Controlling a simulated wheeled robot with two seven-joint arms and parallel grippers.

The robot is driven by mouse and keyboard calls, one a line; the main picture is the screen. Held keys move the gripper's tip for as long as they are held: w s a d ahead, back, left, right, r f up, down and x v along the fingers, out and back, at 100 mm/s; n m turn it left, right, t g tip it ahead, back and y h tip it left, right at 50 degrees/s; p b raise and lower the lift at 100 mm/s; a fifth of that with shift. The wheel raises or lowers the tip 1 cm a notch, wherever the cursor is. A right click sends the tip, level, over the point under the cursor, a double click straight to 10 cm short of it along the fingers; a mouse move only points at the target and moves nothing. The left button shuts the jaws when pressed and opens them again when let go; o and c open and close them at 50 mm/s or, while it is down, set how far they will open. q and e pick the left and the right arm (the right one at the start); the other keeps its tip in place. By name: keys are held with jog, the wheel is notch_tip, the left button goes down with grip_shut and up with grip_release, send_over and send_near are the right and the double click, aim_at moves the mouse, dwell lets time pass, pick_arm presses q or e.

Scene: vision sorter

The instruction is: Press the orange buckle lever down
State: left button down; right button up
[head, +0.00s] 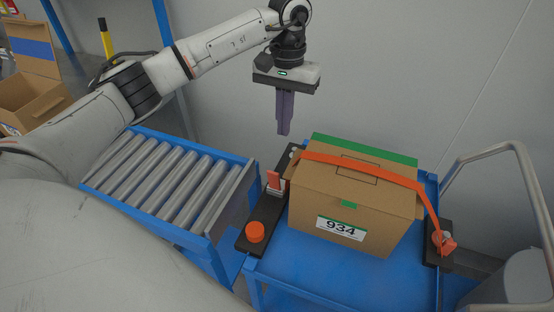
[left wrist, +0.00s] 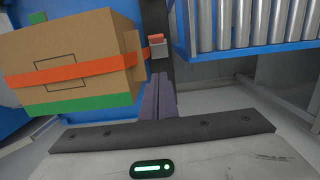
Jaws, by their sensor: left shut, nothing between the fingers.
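The orange buckle lever (head: 273,180) stands upright on a dark rail (head: 262,212) at the left side of the box. In the left wrist view the lever (left wrist: 156,38) shows beyond my fingertips. An orange strap (head: 365,170) runs from this side across the cardboard box (head: 345,207), labelled 934, to a buckle (head: 444,243) at the right. My left gripper (head: 284,131) is shut and empty, pointing down, above and behind the lever and apart from it. Its fingers also show in the left wrist view (left wrist: 158,92). My right gripper is not in view.
An orange round knob (head: 255,232) sits at the near end of the dark rail. The box rests on a blue cart (head: 335,278) with a metal handle (head: 490,150). A roller conveyor (head: 170,180) stands to the left. A grey wall is behind.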

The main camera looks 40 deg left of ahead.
aim_at(274, 181)
pick_arm(q)
jog(key=s+d+f+p, duration=0.1)
jog(key=s+f, duration=0.3)
jog(key=f, duration=0.4)
jog(key=shift+s+f+p, duration=0.15)
jog(key=shift+f+p, duration=0.15)
jog(key=shift+p, duration=0.35)
